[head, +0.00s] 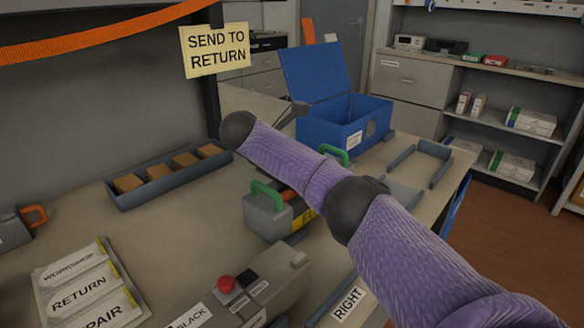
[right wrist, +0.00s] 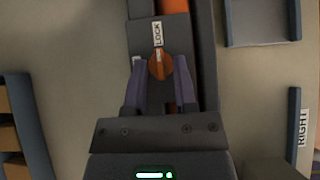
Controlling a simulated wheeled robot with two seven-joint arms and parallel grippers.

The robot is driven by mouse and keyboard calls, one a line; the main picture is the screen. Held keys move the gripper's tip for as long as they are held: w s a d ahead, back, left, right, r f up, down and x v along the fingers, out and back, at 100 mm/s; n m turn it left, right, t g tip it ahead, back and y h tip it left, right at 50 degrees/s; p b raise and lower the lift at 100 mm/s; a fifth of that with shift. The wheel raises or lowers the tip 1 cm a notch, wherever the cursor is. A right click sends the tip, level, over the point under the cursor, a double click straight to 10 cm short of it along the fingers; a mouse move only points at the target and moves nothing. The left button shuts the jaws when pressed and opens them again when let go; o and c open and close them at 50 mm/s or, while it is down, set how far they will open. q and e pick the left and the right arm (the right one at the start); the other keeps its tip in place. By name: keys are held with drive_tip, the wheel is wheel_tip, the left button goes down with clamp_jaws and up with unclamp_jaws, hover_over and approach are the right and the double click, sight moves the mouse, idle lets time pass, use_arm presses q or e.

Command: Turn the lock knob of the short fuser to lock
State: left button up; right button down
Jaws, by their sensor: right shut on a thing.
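The fuser (head: 268,215) is a grey unit with green handles, on the bench in the head view; my right arm hides its middle. In the right wrist view its dark body (right wrist: 145,9) carries an orange strip and a round orange lock knob (right wrist: 159,66). A white LOCK label (right wrist: 158,33) lies just beyond the knob. My right gripper (right wrist: 160,72) is shut on the knob, one finger on each side. The gripper is hidden in the head view. I cannot tell the knob's exact angle. My left gripper is in neither view.
A tray with brown blocks (head: 122,198) lies left of the fuser, and an open blue box (head: 335,135) stands behind it. A RIGHT label (head: 347,303) and a panel with a red button (head: 225,284) are in front. A low blue-grey tray (head: 402,196) is at the right.

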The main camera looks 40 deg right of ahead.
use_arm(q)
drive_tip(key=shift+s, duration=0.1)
use_arm(e)
drive_tip(key=c, duration=0.8)
unclamp_jaws()
drive_tip(key=shift+f, duration=0.1)
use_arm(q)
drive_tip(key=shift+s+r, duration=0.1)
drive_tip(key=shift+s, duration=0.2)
use_arm(e)
drive_tip(key=shift+o, duration=0.5)
drive_tip(key=p+v, duration=0.2)
drive_tip(key=v, duration=0.2)
drive_tip(key=p+v, duration=0.2)
drive_tip(key=v, duration=0.3)
drive_tip(key=shift+d+r, duration=0.15)
drive_tip(key=shift+r, duration=0.1)
use_arm(q)
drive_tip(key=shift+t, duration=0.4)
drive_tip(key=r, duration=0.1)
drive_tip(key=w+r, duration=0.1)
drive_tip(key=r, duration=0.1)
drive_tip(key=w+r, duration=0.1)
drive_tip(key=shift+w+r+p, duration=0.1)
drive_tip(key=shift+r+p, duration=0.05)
drive_tip(key=shift+p, duration=0.25)
use_arm(e)
drive_tip(key=shift+a+r, duration=0.1)
drive_tip(key=shift+a, duration=0.4)
